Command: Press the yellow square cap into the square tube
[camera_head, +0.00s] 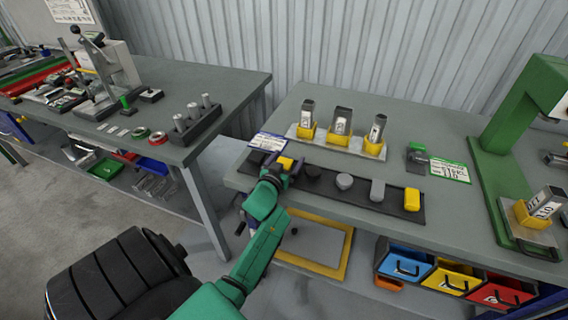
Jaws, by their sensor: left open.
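My left gripper (284,171) is open at the left end of a dark tray strip (330,192). A small yellow cap (287,162) shows between or just beyond its fingers; I cannot tell whether they touch it. Another yellow cap (412,199) stands at the strip's right end. Three upright metal tubes sit in yellow holders on a pale plate: a left tube (308,110), a middle tube (342,121) and a right tube (377,127). A further tube (546,202) leans in a yellow holder at the right. Which tube is square is hard to tell. My right gripper is out of view.
Between the yellow caps are a dark round cap (313,171), a grey round cap (344,181) and a grey cap (377,190). A green press (505,125) stands at the right. Coloured bins (404,260) hang below the table. A second bench (220,82) stands left, across a gap.

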